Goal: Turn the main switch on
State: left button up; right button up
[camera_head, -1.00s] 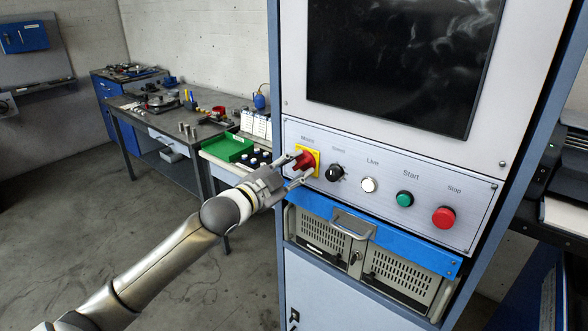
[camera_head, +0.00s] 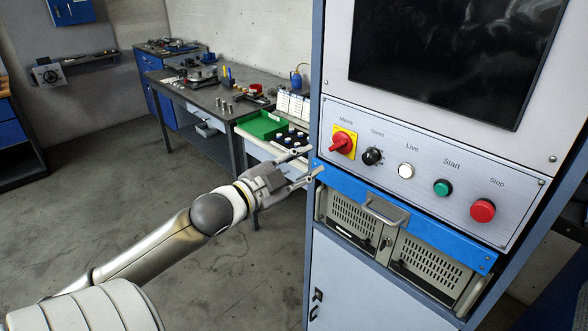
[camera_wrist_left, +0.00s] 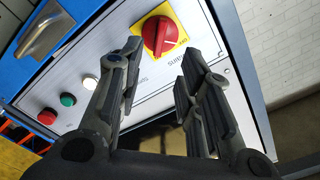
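The main switch (camera_head: 343,143) is a red rotary knob on a yellow plate at the left end of the cabinet's control panel (camera_head: 400,200). In the head view its grip slants from lower left to upper right. It also shows at the top of the left wrist view (camera_wrist_left: 161,36). My left gripper (camera_head: 309,163) is open and empty, left of the switch and apart from it. In the left wrist view my two fingers (camera_wrist_left: 160,68) stand apart with the knob beyond their tips. My right gripper is not in view.
Right of the switch are a black speed knob (camera_head: 372,156), a white live lamp (camera_head: 406,171), a green start button (camera_head: 442,187) and a red stop button (camera_head: 482,210). A blue bar and a metal handle (camera_head: 386,209) protrude below. A workbench (camera_head: 208,98) stands behind left.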

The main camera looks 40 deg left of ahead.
pick_arm(q)
jog(key=shift+s+a, duration=0.1)
jog(key=shift+s, duration=1.2)
